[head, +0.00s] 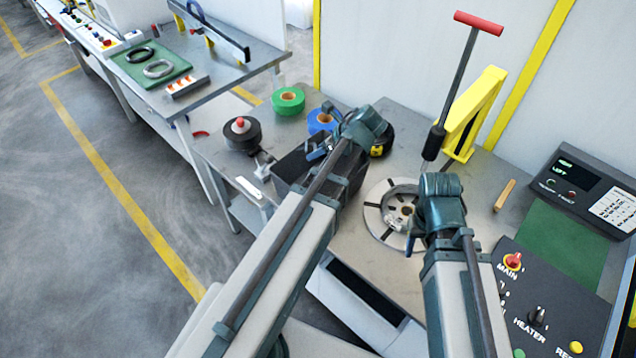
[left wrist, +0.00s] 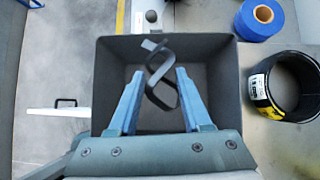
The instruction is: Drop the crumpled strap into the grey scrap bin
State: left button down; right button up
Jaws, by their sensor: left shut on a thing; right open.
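The crumpled strap (left wrist: 161,88) is a dark, twisted loop with a lighter end. In the left wrist view it sits between the blue fingertips of my left gripper (left wrist: 156,84), which is shut on it. Behind and below it is the open grey scrap bin (left wrist: 106,68), a dark square box. In the head view the bin (head: 292,168) stands on the bench, with my left gripper (head: 318,148) over it. The strap is hard to make out there. My right gripper (head: 411,240) is open beside the round slotted fixture (head: 379,224).
A blue roll (head: 320,121) and a black-and-yellow roll (head: 381,143) stand close behind the bin. A green roll (head: 288,101) and a black spool (head: 242,135) are to the left. A yellow stand (head: 471,117) and a red-handled tool (head: 456,80) rise at the right.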

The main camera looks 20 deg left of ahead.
pick_arm(q)
notch_tip(320, 180, down, 3)
jog(key=shift+f+b, duration=0.2)
jog(key=shift+b, duration=1)
jog(key=shift+r, duration=0.1)
jog(key=shift+c, duration=1.3)
grip_release()
jog(key=shift+r, duration=0.1)
jog(key=p+v, duration=1.1)
jog(key=v, duration=0.2)
jog(key=shift+d+r, duration=0.2)
jog(key=shift+d, duration=0.1)
